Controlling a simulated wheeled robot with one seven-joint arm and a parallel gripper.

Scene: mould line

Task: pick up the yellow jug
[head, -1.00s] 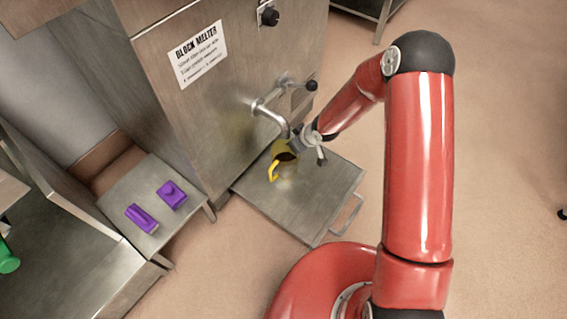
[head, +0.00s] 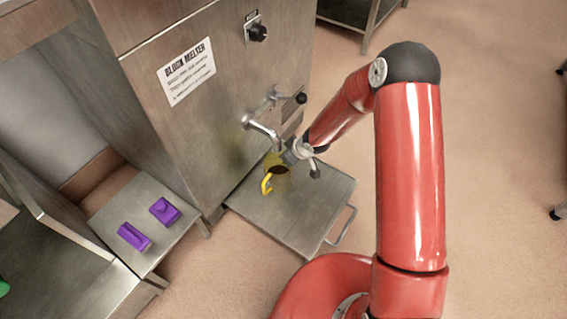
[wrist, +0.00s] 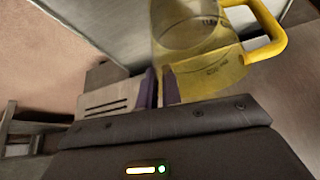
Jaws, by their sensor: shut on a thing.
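The yellow jug (head: 277,181) is see-through with a solid yellow handle, and it holds something dark in the head view. It is at the melter's spout, over the metal tray (head: 318,215). My gripper (head: 290,158) reaches it from the right and is shut on it. In the wrist view the jug (wrist: 205,72) is close in front of the dark jaws (wrist: 158,88), with its handle at the upper right. The exact contact is partly hidden, and I cannot tell whether the jug's base touches the tray.
The block melter (head: 150,110) stands behind, with its bent spout (head: 266,132) close above the jug. A low metal table (head: 120,205) at left bears two purple pieces, one of them a mould-like block (head: 134,237). Open floor (head: 490,150) lies to the right.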

